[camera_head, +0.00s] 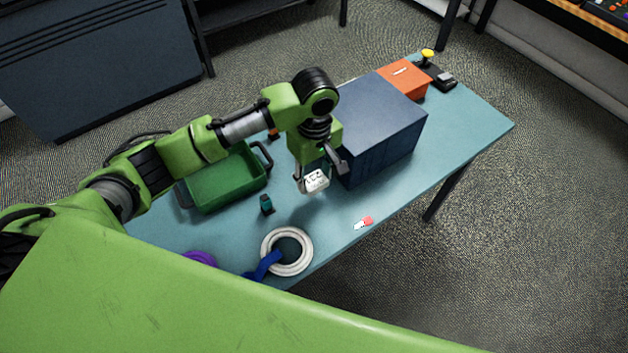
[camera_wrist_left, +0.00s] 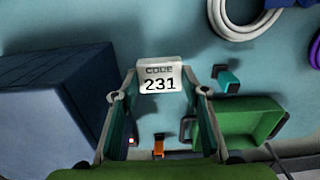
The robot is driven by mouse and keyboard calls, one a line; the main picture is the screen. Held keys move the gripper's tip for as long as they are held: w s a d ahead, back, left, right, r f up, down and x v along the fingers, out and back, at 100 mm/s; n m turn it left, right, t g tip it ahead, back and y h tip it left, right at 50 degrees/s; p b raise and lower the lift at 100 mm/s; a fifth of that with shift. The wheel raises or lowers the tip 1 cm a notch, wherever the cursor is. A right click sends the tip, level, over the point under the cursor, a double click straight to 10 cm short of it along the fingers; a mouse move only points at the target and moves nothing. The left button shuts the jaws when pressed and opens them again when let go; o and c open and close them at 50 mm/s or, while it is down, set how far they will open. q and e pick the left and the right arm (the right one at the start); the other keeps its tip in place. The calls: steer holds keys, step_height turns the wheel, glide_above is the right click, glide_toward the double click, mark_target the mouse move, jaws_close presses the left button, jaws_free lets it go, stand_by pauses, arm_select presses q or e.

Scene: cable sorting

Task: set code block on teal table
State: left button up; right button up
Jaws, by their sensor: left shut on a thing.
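The white code block (camera_head: 316,181) reads "CODE 231" in the left wrist view (camera_wrist_left: 160,78). My left gripper (camera_head: 312,178) is shut on it, with one finger on each side of the block. The gripper and block are over the middle of the teal table (camera_head: 340,268), in front of the dark blue box. The block appears to be above the surface, but the exact gap is hard to tell. My right gripper is not in view.
A green bin (camera_head: 222,192) stands left of the block. A dark blue box (camera_head: 385,140) stands close on the right. A small teal block (camera_head: 266,204), a white cable coil (camera_head: 303,262) and a red-white item (camera_head: 364,222) lie nearer the front edge. Table between them is clear.

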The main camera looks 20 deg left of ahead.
mark_target(315, 172)
arm_select(q)
steer(key=w+f, duration=0.2)
steer(key=shift+w+a+f, duration=0.1)
steer(key=shift+a+f, duration=0.2)
steer(key=shift+f, duration=1.55)
steer(key=shift+f, duration=0.1)
steer(key=o, duration=1.1)
step_height(315, 172, up, 12)
steer(key=shift+r, duration=0.15)
